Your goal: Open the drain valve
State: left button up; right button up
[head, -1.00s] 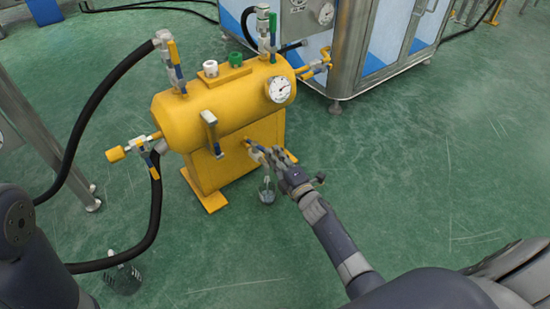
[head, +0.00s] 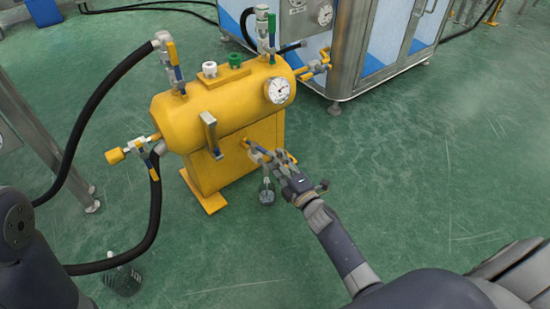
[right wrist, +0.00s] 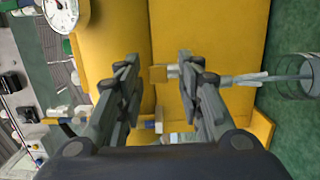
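The yellow tank (head: 215,115) stands on the floor left of centre in the head view. The drain valve (head: 257,149) sticks out low on its front, on a short pipe. My right gripper (head: 276,157) is at this valve, its fingers partly covering it. In the right wrist view my right gripper (right wrist: 163,90) is open, with a clear gap between its fingers. The drain valve's metal fitting (right wrist: 172,72) shows between the fingers, and its outlet runs right toward a glass flask (right wrist: 295,75). I cannot tell whether a finger touches the valve handle.
The flask (head: 266,193) stands on the floor below the valve. A pressure gauge (head: 279,90) and upper valves sit on the tank. A black hose (head: 152,210) loops at the left. A glass-sided cabinet (head: 385,50) stands behind. The floor at right is clear.

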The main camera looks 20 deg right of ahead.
jog(key=shift+s+d, duration=0.15)
jog(key=shift+s, duration=1.15)
jog(key=shift+s+d, duration=0.15)
jog(key=shift+s, duration=1.1)
